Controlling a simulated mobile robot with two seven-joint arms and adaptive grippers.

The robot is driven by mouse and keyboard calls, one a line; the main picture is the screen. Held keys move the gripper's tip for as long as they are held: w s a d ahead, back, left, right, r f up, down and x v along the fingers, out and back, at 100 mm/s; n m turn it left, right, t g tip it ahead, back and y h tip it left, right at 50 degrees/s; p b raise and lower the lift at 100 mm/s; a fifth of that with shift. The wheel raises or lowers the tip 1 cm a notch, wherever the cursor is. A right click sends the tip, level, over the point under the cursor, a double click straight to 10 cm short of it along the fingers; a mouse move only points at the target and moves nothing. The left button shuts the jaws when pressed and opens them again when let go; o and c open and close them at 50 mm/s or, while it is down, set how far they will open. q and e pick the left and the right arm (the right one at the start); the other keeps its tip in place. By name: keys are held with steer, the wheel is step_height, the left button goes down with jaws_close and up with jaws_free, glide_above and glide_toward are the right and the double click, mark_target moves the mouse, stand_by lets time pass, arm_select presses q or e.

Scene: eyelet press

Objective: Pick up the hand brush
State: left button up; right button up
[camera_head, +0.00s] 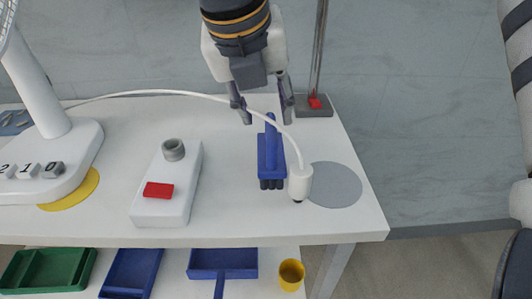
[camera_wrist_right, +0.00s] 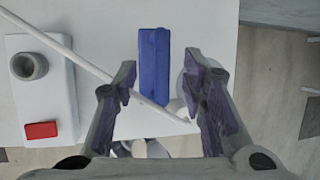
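The blue hand brush (camera_head: 271,158) lies on the white table, its narrow handle pointing to the top of the head view and its dark bristles toward the bottom. In the right wrist view the brush (camera_wrist_right: 154,60) shows as a long blue block. My right gripper (camera_head: 267,116) is open and empty, with its fingers over the handle end, one to either side. In the wrist view the fingers (camera_wrist_right: 162,72) are spread wide around the brush's line. I cannot tell their height above the handle. My left gripper is not in view.
A white cable (camera_head: 200,95) arches across the brush handle to a white plug-like piece (camera_head: 300,182) beside the brush, near a grey disc (camera_head: 338,186). A metal post (camera_head: 318,50) stands behind right. A white block with red button (camera_head: 158,190) stands left. Trays (camera_head: 222,262) sit below.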

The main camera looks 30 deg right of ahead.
mark_target(270, 125)
steer(key=f, duration=0.2)
steer(key=d+f+b, duration=0.1)
steer(key=f, duration=0.1)
steer(key=shift+d+f, duration=0.15)
steer(key=shift+f, duration=0.25)
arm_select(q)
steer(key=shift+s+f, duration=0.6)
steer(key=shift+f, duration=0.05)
arm_select(e)
jaws_close()
step_height(270, 125, up, 10)
steer(key=shift+r+p, duration=0.2)
steer(key=shift+p, duration=0.95)
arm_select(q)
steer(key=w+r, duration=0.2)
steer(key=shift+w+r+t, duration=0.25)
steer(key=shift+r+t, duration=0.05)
arm_select(e)
steer(key=c, duration=0.8)
jaws_free()
